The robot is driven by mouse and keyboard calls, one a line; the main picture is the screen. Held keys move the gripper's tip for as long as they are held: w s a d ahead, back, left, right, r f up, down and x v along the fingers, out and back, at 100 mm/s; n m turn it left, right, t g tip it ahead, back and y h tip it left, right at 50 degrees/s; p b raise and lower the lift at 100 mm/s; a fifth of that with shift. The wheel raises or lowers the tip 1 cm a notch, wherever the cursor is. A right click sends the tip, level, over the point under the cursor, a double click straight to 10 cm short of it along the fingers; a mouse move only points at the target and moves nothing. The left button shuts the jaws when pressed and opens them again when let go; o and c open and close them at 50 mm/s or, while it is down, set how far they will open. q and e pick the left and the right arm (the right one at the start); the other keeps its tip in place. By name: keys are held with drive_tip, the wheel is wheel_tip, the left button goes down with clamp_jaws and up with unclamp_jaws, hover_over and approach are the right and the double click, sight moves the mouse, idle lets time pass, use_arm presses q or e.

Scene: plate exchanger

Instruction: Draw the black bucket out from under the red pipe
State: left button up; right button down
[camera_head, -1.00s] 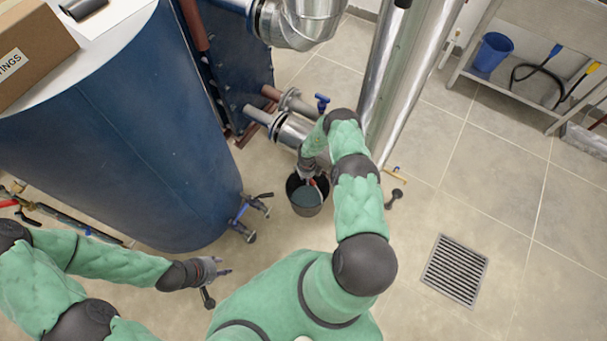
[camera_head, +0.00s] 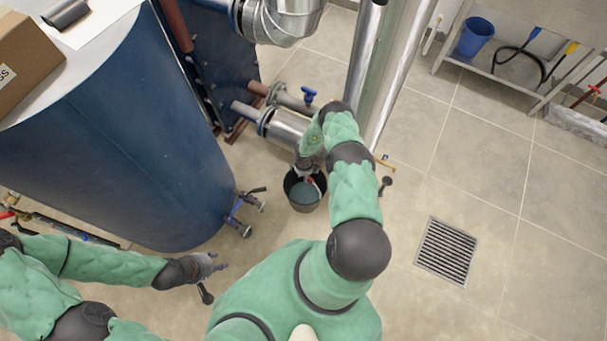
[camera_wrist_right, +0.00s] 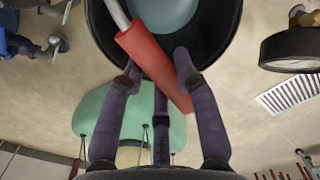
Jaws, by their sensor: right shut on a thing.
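The black bucket (camera_head: 292,193) stands on the floor below the silver pipe stubs, right of the blue tank. Its inside looks grey-blue. My right gripper (camera_head: 308,172) is over the bucket's far rim. In the right wrist view the fingers (camera_wrist_right: 158,82) are shut on the bucket's red handle grip (camera_wrist_right: 150,62), and the dark bucket rim (camera_wrist_right: 222,45) is just beyond. A reddish pipe end (camera_head: 258,88) joins a flange above and left of the bucket. My left gripper (camera_head: 218,266) is empty, low at the left, with its fingers apart.
The blue tank (camera_head: 130,150) fills the left, with valves (camera_head: 243,208) near its foot. Vertical silver pipes (camera_head: 385,80) stand behind my right arm. A floor drain (camera_head: 446,250) lies right. A blue bucket (camera_head: 474,37) sits on a shelf.

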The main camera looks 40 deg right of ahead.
drive_tip(key=s+a+p, duration=0.1)
drive_tip(key=s+p, duration=1.1)
drive_tip(key=shift+a, duration=0.3)
idle(0.5)
drive_tip(key=shift+s, duration=0.1)
